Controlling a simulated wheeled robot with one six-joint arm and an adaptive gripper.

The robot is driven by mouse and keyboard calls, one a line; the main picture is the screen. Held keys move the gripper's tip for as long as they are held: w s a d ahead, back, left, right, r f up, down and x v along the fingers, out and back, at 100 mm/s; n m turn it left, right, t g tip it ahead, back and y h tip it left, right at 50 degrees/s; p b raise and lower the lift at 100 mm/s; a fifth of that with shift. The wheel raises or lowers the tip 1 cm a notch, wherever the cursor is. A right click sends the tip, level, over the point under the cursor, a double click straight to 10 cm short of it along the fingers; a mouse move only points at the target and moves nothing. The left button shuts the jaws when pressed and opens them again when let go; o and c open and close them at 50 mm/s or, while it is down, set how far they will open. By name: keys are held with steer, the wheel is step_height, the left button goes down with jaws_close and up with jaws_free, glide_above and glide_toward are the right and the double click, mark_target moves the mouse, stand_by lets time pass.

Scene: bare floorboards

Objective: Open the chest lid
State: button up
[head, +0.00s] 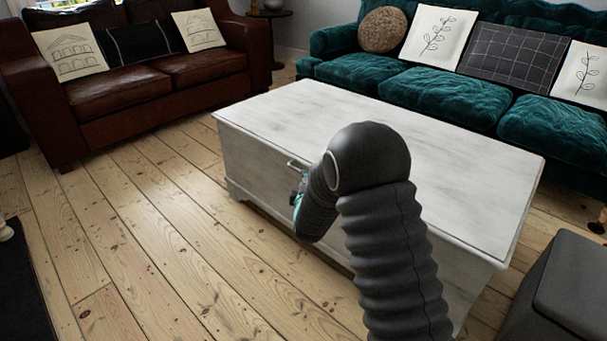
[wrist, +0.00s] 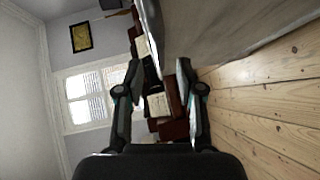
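The chest (head: 250,160) is a long, whitewashed wooden box, and its flat lid (head: 300,115) lies shut in the head view. The chest (wrist: 225,28) fills the top of that view, beyond the fingers. I cannot tell whether a finger touches it.
A brown leather sofa (head: 150,72) stands at the back left and a teal sofa (head: 420,85) behind the chest. A dark grey box-shaped seat (head: 572,285) is at the lower right. Bare floorboards (head: 170,240) lie open left of the chest.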

steer(key=shift+w+a+f, duration=0.15)
steer(key=shift+w+f, duration=0.05)
steer(key=shift+w, duration=1.05)
steer(key=shift+w+a+f, duration=0.15)
steer(key=shift+w, duration=1.05)
jaws_close()
